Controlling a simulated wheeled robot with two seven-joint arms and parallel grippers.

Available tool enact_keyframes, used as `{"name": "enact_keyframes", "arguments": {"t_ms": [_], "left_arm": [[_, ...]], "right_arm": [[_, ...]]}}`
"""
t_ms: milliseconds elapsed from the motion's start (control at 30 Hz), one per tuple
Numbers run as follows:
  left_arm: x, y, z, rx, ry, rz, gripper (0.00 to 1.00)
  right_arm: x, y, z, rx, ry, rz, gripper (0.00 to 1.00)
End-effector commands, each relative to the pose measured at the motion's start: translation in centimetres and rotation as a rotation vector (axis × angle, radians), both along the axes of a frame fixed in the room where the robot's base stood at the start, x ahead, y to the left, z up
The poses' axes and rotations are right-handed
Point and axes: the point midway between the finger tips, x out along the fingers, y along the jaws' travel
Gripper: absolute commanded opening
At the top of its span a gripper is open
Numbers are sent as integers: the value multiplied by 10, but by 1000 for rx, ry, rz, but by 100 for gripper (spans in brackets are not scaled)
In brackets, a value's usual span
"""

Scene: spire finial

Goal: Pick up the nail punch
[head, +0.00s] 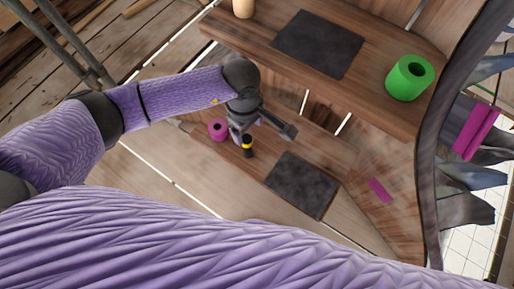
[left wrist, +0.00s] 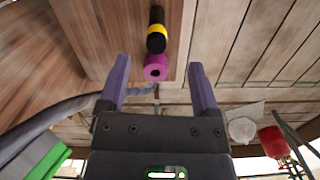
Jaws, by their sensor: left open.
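A short black cylinder with a yellow band, likely the nail punch (head: 247,146), stands on the lower wooden shelf in the head view. It also shows at the top of the left wrist view (left wrist: 156,30). My left gripper (head: 264,133) is open and empty, just above and beside it. In the left wrist view the two fingers of my left gripper (left wrist: 160,66) are spread wide, and the black and yellow piece lies beyond their tips, between their lines. My right gripper is not in view.
A magenta ring-shaped roll (head: 217,129) stands close beside the black and yellow piece. A dark mat (head: 301,185) lies to the right on the lower shelf. The upper shelf (head: 385,115) holds a green roll (head: 409,77) and another dark mat (head: 317,43), overhanging near my gripper.

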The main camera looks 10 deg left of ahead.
Motion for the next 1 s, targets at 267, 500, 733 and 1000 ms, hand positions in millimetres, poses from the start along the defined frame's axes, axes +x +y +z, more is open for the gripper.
{"name": "enact_keyframes", "arguments": {"t_ms": [267,500,733,1000], "left_arm": [[3,9,-37,49,-23,-87,81],[6,11,-81,47,-21,-84,81],[8,11,-95,47,-27,-83,81],[8,11,-94,46,-28,-82,41]], "right_arm": [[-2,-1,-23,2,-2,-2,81],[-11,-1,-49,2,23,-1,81],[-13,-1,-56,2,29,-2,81],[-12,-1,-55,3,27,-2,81]]}}
